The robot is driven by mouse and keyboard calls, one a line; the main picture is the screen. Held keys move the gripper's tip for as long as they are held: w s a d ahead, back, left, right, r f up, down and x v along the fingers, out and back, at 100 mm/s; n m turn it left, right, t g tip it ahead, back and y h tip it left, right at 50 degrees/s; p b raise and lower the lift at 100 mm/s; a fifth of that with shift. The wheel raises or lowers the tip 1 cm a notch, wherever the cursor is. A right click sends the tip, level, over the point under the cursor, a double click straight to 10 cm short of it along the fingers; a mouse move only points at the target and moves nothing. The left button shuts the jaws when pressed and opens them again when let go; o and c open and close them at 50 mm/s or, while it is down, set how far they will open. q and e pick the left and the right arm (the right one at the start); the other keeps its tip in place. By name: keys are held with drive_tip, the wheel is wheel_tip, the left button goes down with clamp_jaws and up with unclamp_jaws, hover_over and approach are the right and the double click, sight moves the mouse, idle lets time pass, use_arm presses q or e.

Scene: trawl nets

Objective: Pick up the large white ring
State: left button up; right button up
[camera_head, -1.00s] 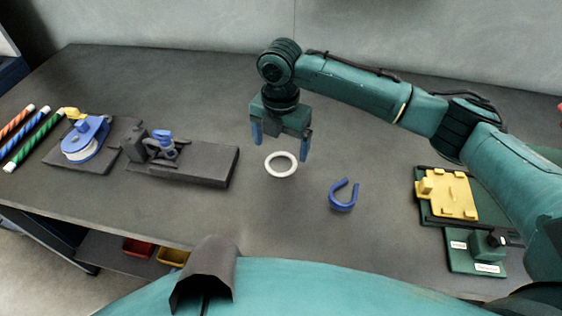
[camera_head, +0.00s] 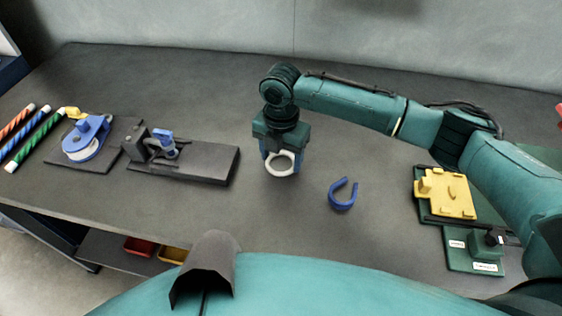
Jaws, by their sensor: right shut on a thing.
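The large white ring (camera_head: 281,173) is on the dark table in the middle of the camera_head view. My right gripper (camera_head: 281,165) is directly over it, pointing down, with its blue fingers low on the ring's left and right sides. The fingers are shut on the ring. I cannot tell whether the ring is still touching the table. The far part of the ring is partly hidden by the gripper. My left gripper is not in view.
A blue U-shaped piece (camera_head: 343,195) lies right of the ring. A dark block fixture (camera_head: 205,164) and a blue reel device (camera_head: 86,139) stand left. Striped rods (camera_head: 35,137) lie far left. A yellow plate (camera_head: 447,193) sits on a green fixture at right.

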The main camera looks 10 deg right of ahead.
drive_tip(key=c, duration=0.3)
drive_tip(key=shift+r, duration=0.15)
wheel_tip(320, 180, up, 10)
drive_tip(key=shift+b, duration=0.3)
drive_tip(key=shift+s, duration=0.1)
idle(0.7)
